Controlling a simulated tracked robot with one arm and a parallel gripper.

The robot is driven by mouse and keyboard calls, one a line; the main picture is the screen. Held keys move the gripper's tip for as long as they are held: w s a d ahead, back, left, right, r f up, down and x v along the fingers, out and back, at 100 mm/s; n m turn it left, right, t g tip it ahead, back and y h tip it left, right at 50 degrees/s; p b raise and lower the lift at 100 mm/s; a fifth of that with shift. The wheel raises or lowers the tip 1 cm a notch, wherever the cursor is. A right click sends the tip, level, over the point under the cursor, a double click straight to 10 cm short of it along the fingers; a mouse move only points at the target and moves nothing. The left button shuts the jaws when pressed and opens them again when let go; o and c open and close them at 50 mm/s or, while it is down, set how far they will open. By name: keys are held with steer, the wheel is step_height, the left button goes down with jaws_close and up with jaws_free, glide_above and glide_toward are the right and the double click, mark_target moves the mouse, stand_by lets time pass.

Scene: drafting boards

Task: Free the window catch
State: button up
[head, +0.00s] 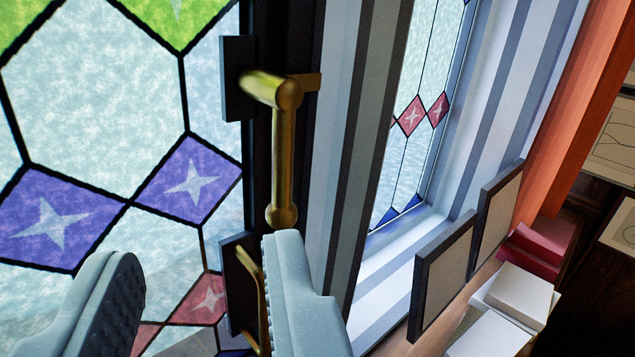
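The window catch (284,150) is a brass handle on the dark frame at the edge of a stained-glass window (95,90). Its upper arm runs left to right onto a dark block, and its bar hangs down to a round knob. A second brass piece (253,285) sits below on another dark block, partly hidden by my right finger. My gripper (195,285) is open, with its two pale fingers wide apart at the bottom of the view. The right fingertip is just below the knob; I cannot tell if they touch.
A striped wall and a second stained-glass window (415,110) lie to the right. Two dark-framed panels (440,275) stand out at the lower right, near white boxes or books (515,295) and a red one (545,245). Orange drapery (575,130) hangs at the right.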

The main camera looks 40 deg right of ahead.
mark_target(282, 186)
steer(key=shift+m+g+h, duration=0.3)
steer(key=shift+m+h, duration=0.5)
steer(key=shift+m, duration=0.1)
steer(key=w+d+f+p, duration=0.1)
steer(key=w+d, duration=0.1)
steer(key=w+d+f+p, duration=0.1)
steer(key=w+d, duration=0.1)
steer(key=w+d+f+p, duration=0.1)
steer(key=d+f, duration=0.1)
steer(key=shift+w+d, duration=0.3)
steer(key=shift+w, duration=0.1)
steer(key=shift+p+x, duration=0.6)
steer(key=shift+x, duration=0.55)
steer(key=shift+p+x, duration=1.3)
steer(key=shift+x, duration=0.75)
steer(key=shift+c, duration=0.3)
